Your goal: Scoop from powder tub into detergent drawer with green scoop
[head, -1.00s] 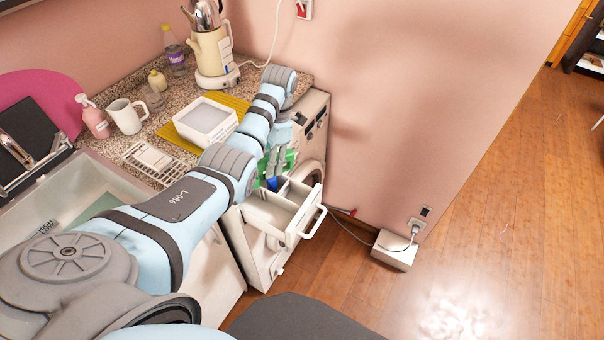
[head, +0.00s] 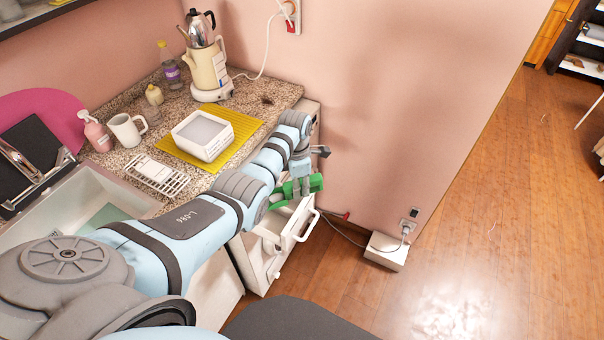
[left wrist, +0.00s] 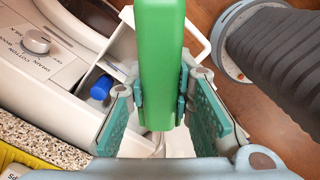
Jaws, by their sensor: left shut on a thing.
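The powder tub (head: 226,142) is a white box with a pale grey fill, on the counter. My left gripper (head: 298,190) is shut on the green scoop (head: 312,184) above the pulled-out detergent drawer (head: 299,226). In the left wrist view the scoop's green handle (left wrist: 162,60) stands between the fingers of my left gripper (left wrist: 160,108). The scoop's bowl and any powder in it cannot be made out there. The white drawer (left wrist: 120,48) lies below, with a blue piece (left wrist: 101,88) inside. My arm and the scoop hide part of the drawer in the head view. My right gripper is not in view.
The tub stands on a yellow mat (head: 232,160). A kettle (head: 206,72), a mug (head: 126,130), a pink pump bottle (head: 96,133) and a wire rack (head: 156,176) share the counter. The pink wall (head: 400,100) is close to the right of the washing machine.

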